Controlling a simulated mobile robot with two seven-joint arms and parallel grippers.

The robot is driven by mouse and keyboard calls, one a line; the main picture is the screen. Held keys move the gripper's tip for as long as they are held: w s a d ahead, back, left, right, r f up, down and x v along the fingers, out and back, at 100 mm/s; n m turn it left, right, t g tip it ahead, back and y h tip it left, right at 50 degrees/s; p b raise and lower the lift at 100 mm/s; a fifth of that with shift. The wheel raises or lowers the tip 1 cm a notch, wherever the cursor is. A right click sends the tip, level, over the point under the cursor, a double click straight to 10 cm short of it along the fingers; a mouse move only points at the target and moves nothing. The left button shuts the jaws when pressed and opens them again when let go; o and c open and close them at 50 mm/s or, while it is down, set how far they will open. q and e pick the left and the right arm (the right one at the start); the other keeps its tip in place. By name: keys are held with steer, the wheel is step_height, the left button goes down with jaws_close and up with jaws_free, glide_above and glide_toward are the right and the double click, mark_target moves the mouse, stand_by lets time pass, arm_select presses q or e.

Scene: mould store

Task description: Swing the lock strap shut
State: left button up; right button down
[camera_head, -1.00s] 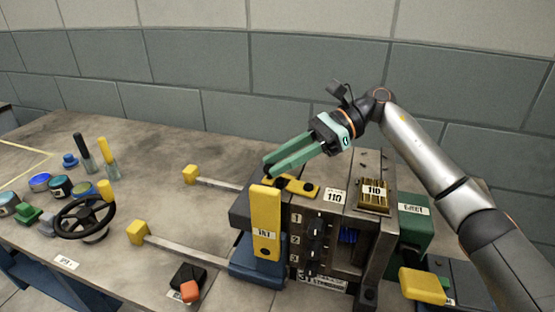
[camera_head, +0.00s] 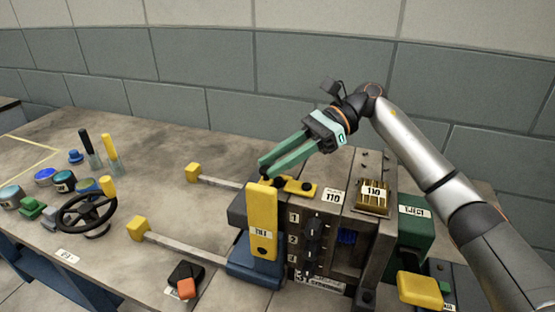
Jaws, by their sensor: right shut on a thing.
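My right gripper (camera_head: 266,170) reaches down from the right with green fingers, shut at the strap's left end on what looks like a small dark knob. The fingers largely hide the grip. My left gripper is not in view.
Two rails with yellow end blocks (camera_head: 137,228) extend left from the mould. A black handwheel (camera_head: 86,214) and several coloured pots stand at left. A green eject box (camera_head: 413,236) and yellow block (camera_head: 420,289) are at right. Open table lies behind the rails.

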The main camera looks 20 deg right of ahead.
steer(key=c, duration=0.6)
jaws_free()
steer(key=shift+s, duration=0.1)
steer(key=shift+c, duration=0.2)
steer(key=p+v, duration=0.1)
steer(key=v, duration=1.1)
steer(key=shift+d+r, duration=0.15)
